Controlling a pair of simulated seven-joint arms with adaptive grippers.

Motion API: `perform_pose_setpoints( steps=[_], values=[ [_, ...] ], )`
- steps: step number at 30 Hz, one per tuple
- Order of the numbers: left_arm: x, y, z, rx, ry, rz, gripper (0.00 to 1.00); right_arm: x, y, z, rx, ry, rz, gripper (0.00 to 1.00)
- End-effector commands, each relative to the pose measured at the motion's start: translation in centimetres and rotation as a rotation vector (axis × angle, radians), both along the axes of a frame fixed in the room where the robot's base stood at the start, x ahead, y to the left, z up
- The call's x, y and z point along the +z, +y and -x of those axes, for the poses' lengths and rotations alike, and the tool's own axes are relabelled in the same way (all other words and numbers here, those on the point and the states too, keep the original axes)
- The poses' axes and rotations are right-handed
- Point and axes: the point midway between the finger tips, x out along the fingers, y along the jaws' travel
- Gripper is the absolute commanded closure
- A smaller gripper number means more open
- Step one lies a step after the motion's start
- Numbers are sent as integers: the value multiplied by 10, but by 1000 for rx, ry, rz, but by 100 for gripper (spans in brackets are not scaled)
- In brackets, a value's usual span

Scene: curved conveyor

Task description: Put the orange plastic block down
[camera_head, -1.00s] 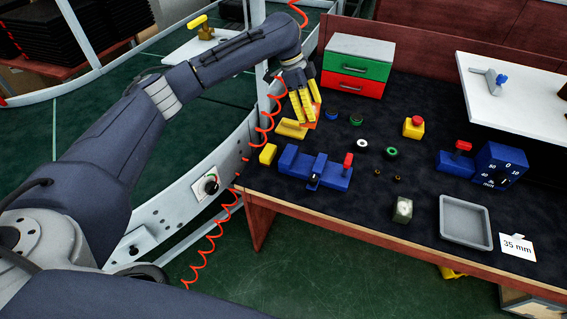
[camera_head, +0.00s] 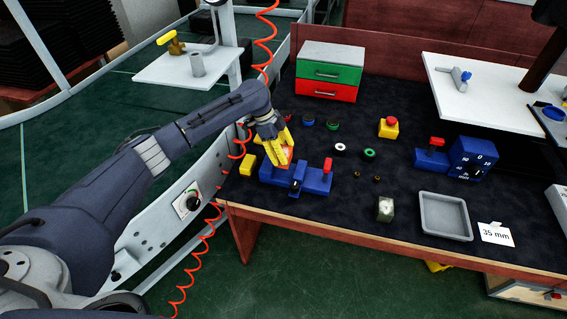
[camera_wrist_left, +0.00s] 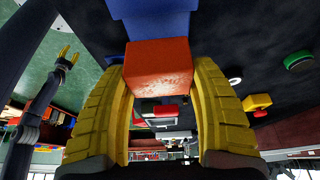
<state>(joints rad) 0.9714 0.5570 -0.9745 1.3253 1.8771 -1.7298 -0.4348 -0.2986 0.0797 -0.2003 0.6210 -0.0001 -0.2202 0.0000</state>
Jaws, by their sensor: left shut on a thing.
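The orange plastic block (camera_head: 287,154) is between the yellow fingers of my left gripper (camera_head: 277,151). In the left wrist view the orange block (camera_wrist_left: 158,70) fills the gap between the fingertips, with my left gripper (camera_wrist_left: 160,98) shut on it. The block is at the left part of the blue vise (camera_head: 315,181), whose blue body (camera_wrist_left: 155,24) shows just beyond it in the wrist view. I cannot tell whether the block touches the vise. My right gripper (camera_wrist_left: 68,57) shows small at the wrist view's left, its fingers apart; the head view does not show it.
A yellow block (camera_head: 247,165) lies left of the vise. Several small rings and buttons lie behind and to the right. A green-red drawer box (camera_head: 328,72) is behind.

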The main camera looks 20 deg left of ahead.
Motion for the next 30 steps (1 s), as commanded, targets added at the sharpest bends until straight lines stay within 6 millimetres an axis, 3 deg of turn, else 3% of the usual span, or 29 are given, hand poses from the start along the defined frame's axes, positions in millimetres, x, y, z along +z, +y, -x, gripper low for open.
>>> perform_pose_setpoints(
  steps=[10,20,30],
  values=[
    [-16,0,0,1,0,1,77,0,0,1,0,1,0,56],
    [-52,-1,0,0,1,1,77,0,0,2,0,2,0,56],
    [-55,0,0,0,0,0,77,0,0,2,0,2,0,56]
  ],
)
